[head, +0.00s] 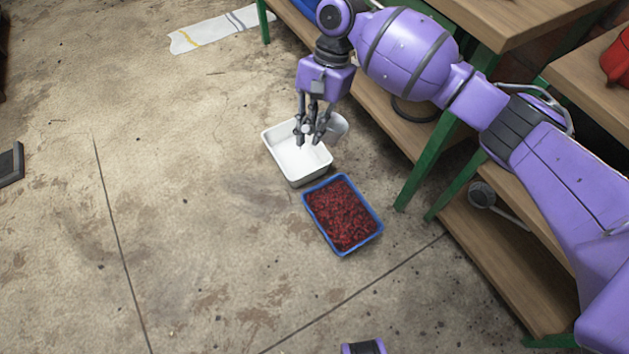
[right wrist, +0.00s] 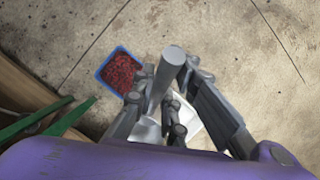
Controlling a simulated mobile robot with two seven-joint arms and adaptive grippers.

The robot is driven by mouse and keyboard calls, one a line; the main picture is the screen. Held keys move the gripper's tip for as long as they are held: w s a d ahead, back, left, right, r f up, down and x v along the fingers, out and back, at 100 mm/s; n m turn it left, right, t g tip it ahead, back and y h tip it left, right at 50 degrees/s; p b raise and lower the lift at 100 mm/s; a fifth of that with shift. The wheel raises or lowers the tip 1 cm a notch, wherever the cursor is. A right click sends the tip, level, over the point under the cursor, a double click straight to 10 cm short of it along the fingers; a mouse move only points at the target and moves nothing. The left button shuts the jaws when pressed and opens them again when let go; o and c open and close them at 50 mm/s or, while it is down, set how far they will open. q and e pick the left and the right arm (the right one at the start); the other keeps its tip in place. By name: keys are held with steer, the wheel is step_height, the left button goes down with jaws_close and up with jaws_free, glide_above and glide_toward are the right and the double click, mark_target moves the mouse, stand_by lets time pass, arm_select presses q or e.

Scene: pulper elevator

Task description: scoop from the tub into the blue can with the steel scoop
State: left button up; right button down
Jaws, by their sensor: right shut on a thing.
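My right gripper (head: 309,138) is shut on the steel scoop (head: 337,128), over the white tub (head: 268,143) on the floor. The scoop's grey handle (right wrist: 165,80) shows between the fingers in the right wrist view, and part of its bowl (right wrist: 146,131) shows below. I cannot tell whether the scoop holds anything. The white tub looks empty where its inside shows; fingers hide part of it. A blue-rimmed tray (head: 308,206) of dark red pieces stands beside it, nearer me. A blue thing (head: 307,9) at the top edge is cut off; I cannot tell if it is the can.
A wooden-topped bench with green legs (head: 421,165) and a lower shelf (head: 480,240) stands on the right. A round grey thing (head: 481,194) is under it. A pale striped cloth (head: 215,30) lies at the back. The floor at left is largely clear.

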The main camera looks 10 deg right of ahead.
arm_select(q)
step_height(320, 180, down, 20)
steer(key=m+g+b, duration=0.1)
steer(key=b, duration=1.9)
steer(key=shift+s+a+f+g, duration=0.15)
steer(key=shift+a+g, duration=0.15)
steer(key=shift+a, duration=0.1)
arm_select(e)
steer(key=d+f+m+t+y, duration=0.2)
steer(key=f+m, duration=0.2)
steer(key=f, duration=1.8)
steer(key=d+f+m+t+y, duration=0.2)
steer(key=f+m, duration=0.2)
steer(key=f, duration=1.9)
steer(key=shift+d+y, duration=0.2)
steer(key=shift+y, duration=0.2)
arm_select(q)
steer(key=shift+s+f, duration=0.1)
steer(key=shift+s, duration=0.1)
arm_select(e)
steer(key=shift+f, duration=0.1)
